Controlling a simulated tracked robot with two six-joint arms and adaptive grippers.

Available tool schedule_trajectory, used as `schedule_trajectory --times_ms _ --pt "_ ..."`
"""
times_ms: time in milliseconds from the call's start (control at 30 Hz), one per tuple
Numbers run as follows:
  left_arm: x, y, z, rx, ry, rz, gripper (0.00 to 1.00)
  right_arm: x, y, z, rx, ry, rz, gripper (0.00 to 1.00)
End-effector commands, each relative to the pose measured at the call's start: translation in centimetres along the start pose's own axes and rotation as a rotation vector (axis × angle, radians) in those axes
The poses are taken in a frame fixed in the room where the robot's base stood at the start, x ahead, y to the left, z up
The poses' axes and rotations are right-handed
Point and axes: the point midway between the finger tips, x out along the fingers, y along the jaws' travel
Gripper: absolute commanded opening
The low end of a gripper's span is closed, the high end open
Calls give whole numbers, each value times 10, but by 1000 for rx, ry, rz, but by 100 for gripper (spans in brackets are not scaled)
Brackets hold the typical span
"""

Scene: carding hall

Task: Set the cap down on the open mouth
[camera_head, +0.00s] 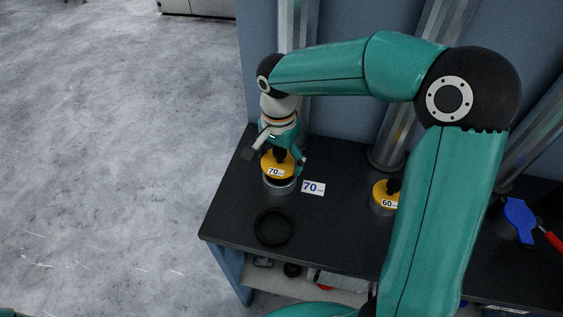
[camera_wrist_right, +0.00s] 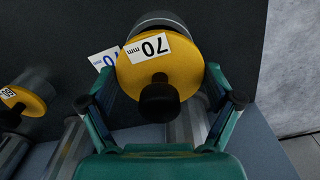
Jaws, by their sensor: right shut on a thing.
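The cap (camera_head: 277,163) is a yellow disc with a black knob and a "70 mm" label. My right gripper (camera_head: 276,156) is shut on it from above, near the table's left end. The right wrist view shows the cap (camera_wrist_right: 182,72) between the two fingers (camera_wrist_right: 160,100). A grey metal cylinder (camera_head: 279,187) stands upright right under the cap, with a dark band between them. Its open mouth is hidden by the cap, and I cannot tell whether they touch. The cylinder also shows behind the cap in the wrist view (camera_wrist_right: 155,20). My left gripper is out of view.
A "70" card (camera_head: 313,188) lies right of the cylinder. A black ring (camera_head: 273,228) lies in front on the dark table (camera_head: 335,235). Metal columns rise behind; a blue tool (camera_head: 519,218) lies far right.

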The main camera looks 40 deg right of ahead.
Motion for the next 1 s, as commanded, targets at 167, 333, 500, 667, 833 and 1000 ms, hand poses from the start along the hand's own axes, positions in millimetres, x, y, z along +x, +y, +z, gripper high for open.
schedule_trajectory --times_ms 167,333,500,667,833,1000 --pt "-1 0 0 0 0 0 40 20 0 0 0 -1 1 49" --pt "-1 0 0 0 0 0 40 20 -1 0 0 -1 -1 49" --pt "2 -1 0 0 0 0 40 23 -1 0 0 -1 -1 49" --pt "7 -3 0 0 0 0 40 29 -1 0 0 0 -1 49" --pt "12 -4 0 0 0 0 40 33 -1 0 0 0 -1 49" --pt "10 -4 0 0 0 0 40 32 0 0 0 -1 0 98"
